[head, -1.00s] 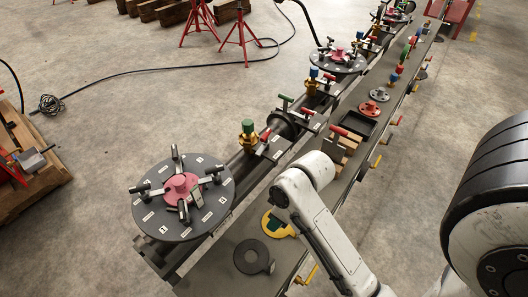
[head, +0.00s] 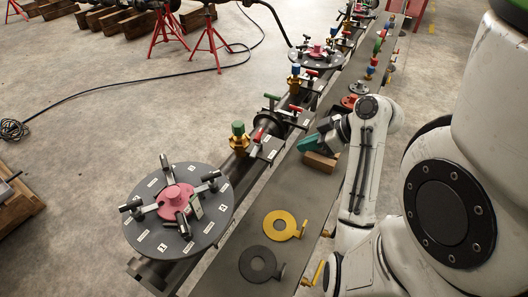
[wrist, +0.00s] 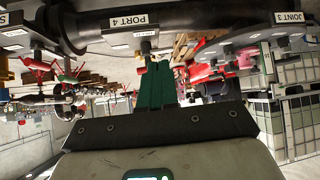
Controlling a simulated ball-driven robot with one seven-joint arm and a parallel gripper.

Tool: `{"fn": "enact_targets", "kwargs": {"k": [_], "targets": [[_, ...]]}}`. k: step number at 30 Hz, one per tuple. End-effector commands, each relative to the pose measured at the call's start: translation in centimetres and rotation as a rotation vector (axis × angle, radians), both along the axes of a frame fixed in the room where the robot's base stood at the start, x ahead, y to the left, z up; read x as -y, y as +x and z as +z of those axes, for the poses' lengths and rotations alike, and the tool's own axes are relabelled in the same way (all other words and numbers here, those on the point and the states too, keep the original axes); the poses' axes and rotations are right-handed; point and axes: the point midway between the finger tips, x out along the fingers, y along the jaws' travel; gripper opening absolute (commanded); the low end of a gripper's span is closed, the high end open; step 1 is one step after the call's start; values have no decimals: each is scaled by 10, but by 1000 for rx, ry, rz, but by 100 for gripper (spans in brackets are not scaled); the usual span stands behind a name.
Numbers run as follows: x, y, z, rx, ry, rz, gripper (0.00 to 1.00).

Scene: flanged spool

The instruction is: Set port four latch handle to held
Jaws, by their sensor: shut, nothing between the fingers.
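My gripper (head: 306,145) has teal fingers, shut and empty, pointing left over the grey bench toward the dark pipe spool. In the wrist view the shut fingers (wrist: 154,70) point up at the pipe just below the "PORT 4" label (wrist: 128,20). Small handles stand along the spool, such as a red one (head: 295,108) and a green one (head: 271,97), apart from the gripper. I cannot tell which is the port four latch handle or its setting.
A wooden block (head: 320,161) lies on the bench under the gripper. A yellow ring (head: 280,226) and a dark ring (head: 258,263) lie nearer. A round flange (head: 148,238) with a pink hub ends the pipe. Open floor lies left of the spool.

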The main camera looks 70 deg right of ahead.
Motion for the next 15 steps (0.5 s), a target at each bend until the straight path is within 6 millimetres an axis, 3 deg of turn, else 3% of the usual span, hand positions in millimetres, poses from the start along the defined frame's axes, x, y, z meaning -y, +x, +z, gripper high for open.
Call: {"fn": "enact_targets", "kwargs": {"k": [8, 15], "targets": [[0, 1, -1, -1, 1, 0, 0], [-1, 19, -18, -3, 6, 4, 0]]}}
